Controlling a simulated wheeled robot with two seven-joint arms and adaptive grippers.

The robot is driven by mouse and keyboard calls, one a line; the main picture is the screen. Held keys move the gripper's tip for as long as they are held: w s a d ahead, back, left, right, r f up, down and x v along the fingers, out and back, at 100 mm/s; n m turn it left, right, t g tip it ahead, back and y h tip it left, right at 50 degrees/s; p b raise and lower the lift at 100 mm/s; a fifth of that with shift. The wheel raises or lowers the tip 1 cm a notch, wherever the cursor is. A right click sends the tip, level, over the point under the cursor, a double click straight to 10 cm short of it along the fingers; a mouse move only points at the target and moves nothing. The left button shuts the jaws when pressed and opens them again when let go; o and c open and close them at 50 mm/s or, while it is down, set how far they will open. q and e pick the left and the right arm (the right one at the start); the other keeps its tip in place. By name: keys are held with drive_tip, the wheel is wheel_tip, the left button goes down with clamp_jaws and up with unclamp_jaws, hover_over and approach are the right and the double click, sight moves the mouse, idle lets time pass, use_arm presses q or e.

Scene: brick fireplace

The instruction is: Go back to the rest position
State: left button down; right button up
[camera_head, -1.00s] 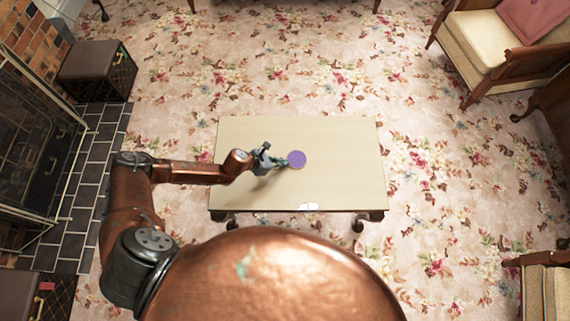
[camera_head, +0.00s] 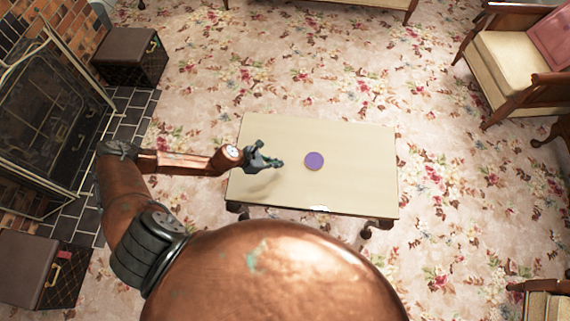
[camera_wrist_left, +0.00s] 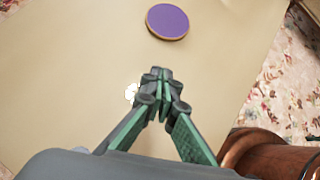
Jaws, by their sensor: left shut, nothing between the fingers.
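My left gripper (camera_head: 279,163) is over the left part of a cream table (camera_head: 358,185) in the head view. In the left wrist view its green fingers (camera_wrist_left: 163,78) are closed together with nothing between them. A purple disc (camera_head: 314,161) lies flat on the table to the right of the gripper, apart from it. The disc also shows at the top of the left wrist view (camera_wrist_left: 167,21). My right gripper is in neither view.
A fireplace (camera_head: 45,110) with a dark tiled hearth stands at the left. A dark box (camera_head: 130,55) is at the upper left, another (camera_head: 40,270) at the lower left. An armchair (camera_head: 510,60) is at the upper right. Floral carpet surrounds the table. A small white item (camera_head: 320,208) is at the table's front edge.

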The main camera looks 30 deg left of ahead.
use_arm(q)
drive_tip(key=s+d+r+n+t+y, duration=0.1)
drive_tip(key=d+r+n+t+y, duration=0.45)
drive_tip(key=n, duration=1.45)
drive_tip(key=s+a+n+g+y, duration=0.1)
drive_tip(key=s+a+n+g, duration=0.5)
drive_tip(key=s+n, duration=0.7)
drive_tip(key=s+a+n+g+y, duration=0.1)
drive_tip(key=s+a+n+g, duration=0.2)
drive_tip(key=s+a+n, duration=0.75)
drive_tip(key=s+d+f+g+p, duration=0.15)
drive_tip(key=s+f, duration=0.35)
drive_tip(key=f, duration=0.8)
drive_tip(key=s+d+f+p, duration=0.2)
drive_tip(key=s+f, duration=0.2)
drive_tip(key=f, duration=1)
drive_tip(key=s+f+p, duration=0.1)
drive_tip(key=s+f, duration=0.4)
drive_tip(key=s, duration=0.4)
drive_tip(key=s+f+g+h+p, duration=0.1)
drive_tip(key=s+f, duration=0.5)
drive_tip(key=s, duration=0.3)
drive_tip(key=shift+s+f, duration=0.25)
drive_tip(key=shift+f, duration=0.05)
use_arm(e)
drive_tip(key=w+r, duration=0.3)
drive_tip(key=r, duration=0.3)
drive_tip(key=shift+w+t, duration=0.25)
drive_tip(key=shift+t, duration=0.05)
